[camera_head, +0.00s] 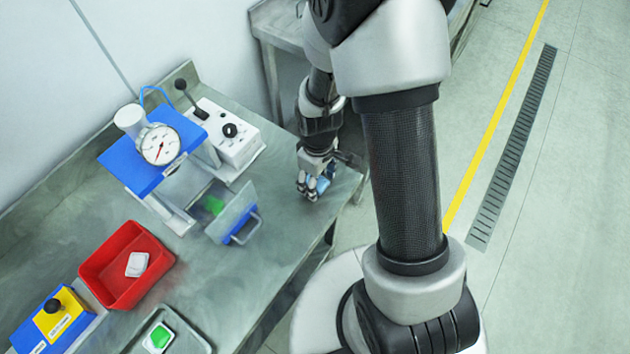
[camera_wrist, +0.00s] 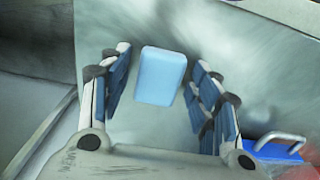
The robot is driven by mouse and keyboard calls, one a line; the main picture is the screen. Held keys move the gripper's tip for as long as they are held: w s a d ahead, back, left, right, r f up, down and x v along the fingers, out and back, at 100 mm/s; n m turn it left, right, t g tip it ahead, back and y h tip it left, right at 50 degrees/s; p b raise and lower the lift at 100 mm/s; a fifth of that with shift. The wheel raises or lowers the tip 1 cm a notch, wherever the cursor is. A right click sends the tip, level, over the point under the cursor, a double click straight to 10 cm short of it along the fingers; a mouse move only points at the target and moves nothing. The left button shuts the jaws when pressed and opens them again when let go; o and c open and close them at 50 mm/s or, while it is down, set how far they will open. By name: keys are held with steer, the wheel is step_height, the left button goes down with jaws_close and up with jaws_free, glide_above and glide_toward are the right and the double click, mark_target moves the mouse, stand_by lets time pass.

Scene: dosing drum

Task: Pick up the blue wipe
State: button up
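The blue wipe (camera_wrist: 161,76) is a light-blue rounded block lying on the steel bench. In the wrist view it sits between and slightly beyond the two fingers of my gripper (camera_wrist: 160,85), with a gap on each side. The gripper is open and empty. In the head view my gripper (camera_head: 309,188) is low over the bench's right end, and the blue wipe (camera_head: 322,185) shows partly behind its fingers.
Beyond are a dial gauge on a blue stand (camera_head: 160,146) and a white control box (camera_head: 225,138). A red bin (camera_head: 112,290) and a grey tray (camera_head: 192,340) are farther left.

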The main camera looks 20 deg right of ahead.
steer(key=c, duration=0.7)
steer(key=shift+o, duration=0.2)
steer(key=shift+r, duration=0.1)
step_height(320, 180, up, 20)
steer(key=p, duration=0.6)
